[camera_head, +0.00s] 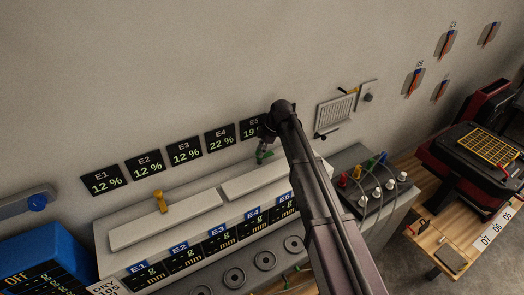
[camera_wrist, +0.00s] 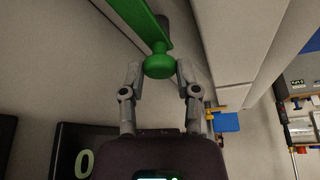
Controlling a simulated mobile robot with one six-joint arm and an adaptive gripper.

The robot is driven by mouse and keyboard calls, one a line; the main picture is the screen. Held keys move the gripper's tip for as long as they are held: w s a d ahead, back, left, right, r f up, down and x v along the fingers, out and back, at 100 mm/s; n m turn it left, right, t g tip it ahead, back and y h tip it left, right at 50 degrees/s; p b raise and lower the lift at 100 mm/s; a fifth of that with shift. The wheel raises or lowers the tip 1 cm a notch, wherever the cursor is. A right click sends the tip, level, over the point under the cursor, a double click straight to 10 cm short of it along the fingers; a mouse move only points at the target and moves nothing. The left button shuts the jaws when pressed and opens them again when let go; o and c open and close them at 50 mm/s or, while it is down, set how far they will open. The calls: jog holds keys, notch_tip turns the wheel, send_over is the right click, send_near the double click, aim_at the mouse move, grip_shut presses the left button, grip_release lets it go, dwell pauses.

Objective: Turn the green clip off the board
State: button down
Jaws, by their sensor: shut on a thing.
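The green clip (camera_wrist: 158,66) has a round knob and a long flat bar, seen at the top middle of the wrist view. My gripper (camera_wrist: 160,76) has a finger on each side of the knob and is shut on it. In the head view the green clip (camera_head: 264,153) shows small beneath my gripper (camera_head: 265,146), at the back edge of the right pale board (camera_head: 255,180). My arm and gripper hide part of the clip and the board's right end. I cannot tell whether the bar still overlaps the board.
Black percentage displays (camera_head: 183,151) line the wall behind. A grey box (camera_head: 365,185) with coloured knobs and cables stands to the right, past my arm. A blue box (camera_head: 45,265) is at lower left.

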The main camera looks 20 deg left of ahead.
aim_at(285, 169)
jog(key=shift+s, duration=0.2)
jog(key=shift+c, duration=1.7)
grip_release()
jog(key=shift+w, duration=0.15)
jog(key=d+m, duration=0.1)
jog(key=d, duration=0.2)
jog(key=s+d+f+m, duration=0.1)
jog(key=d+m, duration=0.1)
jog(key=d, duration=0.2)
jog(key=d+m+b, duration=0.1)
jog(key=d, duration=0.3)
jog(key=shift+s+d+f+m+t+h, duration=0.15)
jog(key=shift+s+f+m+t+h, duration=0.15)
jog(key=shift+m, duration=0.1)
jog(key=s+d+f+m+h+b, duration=0.1)
jog(key=s+d+m, duration=0.4)
jog(key=d, duration=0.5)
jog(key=s+d+f+m+t+h+b, duration=0.1)
jog(key=s+d+m, duration=0.4)
jog(key=d, duration=0.6)
jog(key=s+d+f+m+h+b, duration=0.1)
jog(key=s+d+f+m, duration=0.1)
jog(key=s+d+m, duration=0.4)
jog(key=d+m, duration=0.2)
jog(key=d, duration=0.3)
jog(key=shift+d+m, duration=0.25)
jog(key=shift+m, duration=0.05)
